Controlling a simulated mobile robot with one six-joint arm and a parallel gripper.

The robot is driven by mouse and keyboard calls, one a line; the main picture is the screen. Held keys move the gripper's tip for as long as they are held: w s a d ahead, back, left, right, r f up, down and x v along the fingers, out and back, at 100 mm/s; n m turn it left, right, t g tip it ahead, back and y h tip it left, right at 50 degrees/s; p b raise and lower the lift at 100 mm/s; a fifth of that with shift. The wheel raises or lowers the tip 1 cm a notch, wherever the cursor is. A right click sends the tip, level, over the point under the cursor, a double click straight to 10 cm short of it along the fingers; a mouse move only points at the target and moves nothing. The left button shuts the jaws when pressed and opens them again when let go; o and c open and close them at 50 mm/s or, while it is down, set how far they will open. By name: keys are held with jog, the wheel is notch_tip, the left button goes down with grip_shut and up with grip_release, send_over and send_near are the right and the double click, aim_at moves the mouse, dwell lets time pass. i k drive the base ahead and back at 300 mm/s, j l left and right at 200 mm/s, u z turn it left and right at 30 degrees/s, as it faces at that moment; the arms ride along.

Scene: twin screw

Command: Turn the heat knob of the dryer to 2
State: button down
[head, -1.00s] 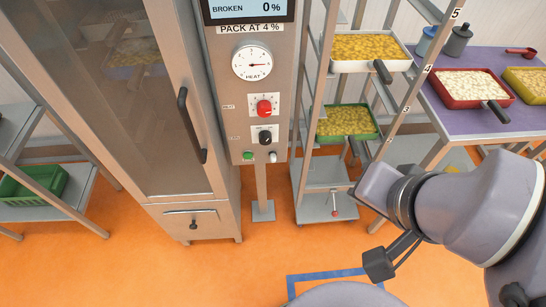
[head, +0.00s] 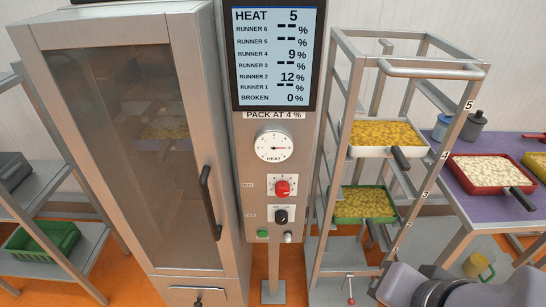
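The dryer's control panel (head: 255,215) stands upright in the middle of the head view, right of the dryer cabinet (head: 135,140). The red heat knob (head: 283,187) sits on a white plate marked HEAT, below a round heat dial (head: 274,146). The numbers around the knob are too small to read. The screen (head: 277,57) above reads HEAT 5. A black knob (head: 281,215) is below the red one. Part of my arm shows at the bottom right, well away from the knob. My gripper is outside the picture.
The dryer door handle (head: 210,202) is just left of the panel. A rack (head: 324,150) holding a white tray (head: 368,151) and a green tray (head: 335,214) stands close on the right. A purple table (head: 440,165) is farther right. A green crate (head: 42,241) sits on left shelving.

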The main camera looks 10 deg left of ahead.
aim_at(282, 187)
jog(key=j, duration=0.75)
jog(key=k+j+z, duration=0.15)
jog(key=j, duration=0.6)
